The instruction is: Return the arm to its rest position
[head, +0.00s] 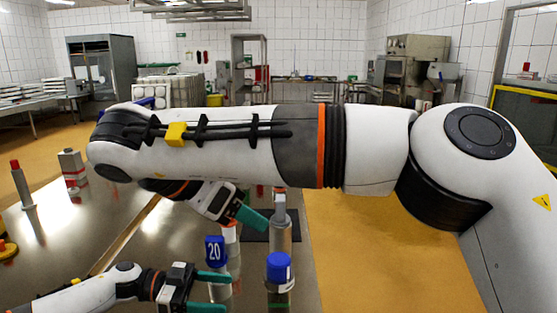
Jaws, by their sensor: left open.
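My left arm comes in from the lower left, and its gripper (226,292) is open, its two teal fingers apart with nothing seen between them. It is low over the steel table, beside a blue-topped cylinder marked 20 (214,250) and left of another blue-capped metal cylinder (279,268). My right arm stretches across the middle of the view from the right and folds down at its left end. Its gripper (254,218) is partly hidden under the arm; a teal finger points down right near a metal cylinder (280,237). Whether it is open cannot be told.
The steel table (130,220) also bears a grey box with a red band (72,170), a red-topped post (22,186) and a yellow object (7,249) at the left. A dark mat (257,236) lies behind the cylinders. Open yellow floor (375,260) lies to the right.

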